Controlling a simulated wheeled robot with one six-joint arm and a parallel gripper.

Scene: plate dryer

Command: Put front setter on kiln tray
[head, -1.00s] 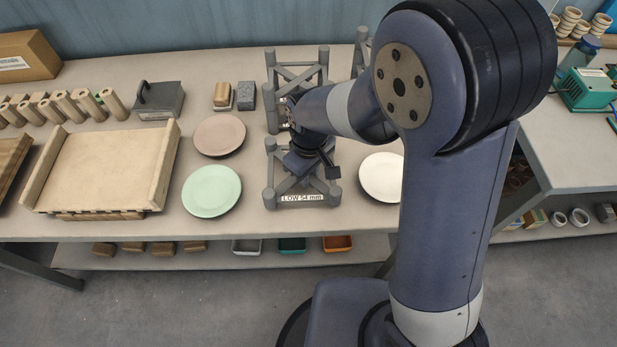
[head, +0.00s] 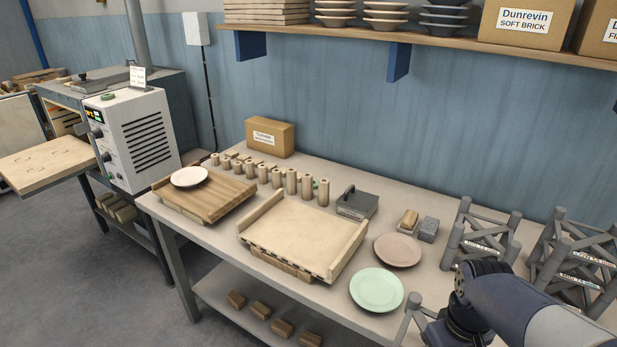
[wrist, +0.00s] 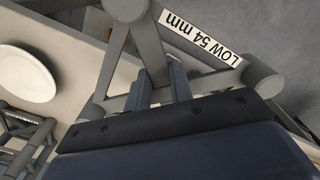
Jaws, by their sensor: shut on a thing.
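The front setter, a grey frame of posts and crossed bars labelled LOW 54 mm, fills the upper part of the wrist view (wrist: 245,75). In the head view only part of it (head: 408,322) shows at the bottom edge, beside my arm. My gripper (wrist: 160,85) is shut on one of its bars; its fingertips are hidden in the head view. A broad beige tray with raised side rails (head: 305,232), which I take as the kiln tray, lies on the table left of the setter, with a bare top.
A green plate (head: 377,290) and a pinkish plate (head: 398,250) lie between tray and setter. Other grey setters (head: 482,235) (head: 575,262) stand behind. A grey handled block (head: 357,203), several clay cylinders (head: 277,177) and a wooden board with a white plate (head: 189,177) surround the tray.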

